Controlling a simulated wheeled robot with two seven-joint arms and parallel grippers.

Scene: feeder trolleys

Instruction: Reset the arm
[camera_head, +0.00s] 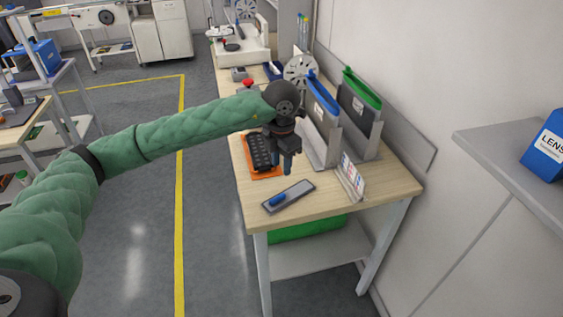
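My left arm in its green sleeve (150,143) reaches in from the left, out over the wooden workbench (392,182). My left gripper (287,168) points down above the bench, behind the grey tray (289,195) in the picture. Its fingers are small and dark with bluish tips, and I cannot make out a gap between them or anything held. A small blue item (278,199) lies in the grey tray. My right gripper is out of view.
An orange tray with dark parts (259,158) lies left of the gripper. Upright holders with a blue top (322,92) and a green top (362,87) stand close on its right. A card stand (351,177) is near the front. A wall shelf (506,147) juts in at right.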

